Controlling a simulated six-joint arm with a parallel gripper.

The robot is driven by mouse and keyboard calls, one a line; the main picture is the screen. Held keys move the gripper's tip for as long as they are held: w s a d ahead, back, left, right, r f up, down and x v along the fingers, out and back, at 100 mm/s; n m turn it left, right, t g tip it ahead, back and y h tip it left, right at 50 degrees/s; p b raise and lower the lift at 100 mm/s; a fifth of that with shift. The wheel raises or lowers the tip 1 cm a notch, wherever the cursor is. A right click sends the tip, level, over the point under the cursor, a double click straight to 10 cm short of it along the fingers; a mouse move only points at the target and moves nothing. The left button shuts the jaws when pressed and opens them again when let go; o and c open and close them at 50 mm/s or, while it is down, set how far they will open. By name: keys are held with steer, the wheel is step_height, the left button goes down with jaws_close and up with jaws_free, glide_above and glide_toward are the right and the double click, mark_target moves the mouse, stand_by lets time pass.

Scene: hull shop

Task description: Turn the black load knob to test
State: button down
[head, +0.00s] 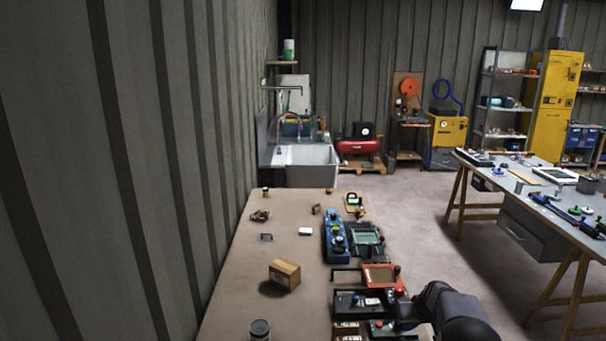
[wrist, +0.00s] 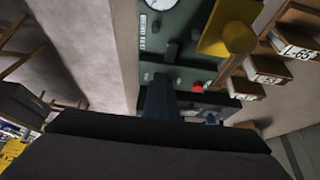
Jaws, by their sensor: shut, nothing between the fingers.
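In the wrist view a dark green panel (wrist: 172,55) carries a white round dial (wrist: 160,5), a yellow part (wrist: 228,28), a small red part (wrist: 197,87) and small white lettering. I cannot pick out the black load knob with certainty; part of the panel is hidden behind my gripper. My gripper (wrist: 160,85) is shut and empty, its dark fingers over the lower part of the panel. In the head view my arm reaches the right front edge of the workbench (head: 225,300), and its fingertips cannot be made out there.
Labelled wooden blocks (wrist: 271,70) stand right of the panel in the wrist view. In the head view, a black-topped unit (head: 350,302), a red-framed unit (head: 380,274) and a blue unit (head: 336,238) line the bench's right side.

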steer(key=shift+a+r+b, duration=0.1)
steer(key=shift+a+b, duration=0.85)
steer(key=shift+s, duration=0.15)
steer(key=shift+s, duration=0.2)
steer(key=shift+r, duration=0.1)
step_height(320, 180, up, 6)
steer(key=p, duration=0.3)
steer(key=shift+f, duration=0.2)
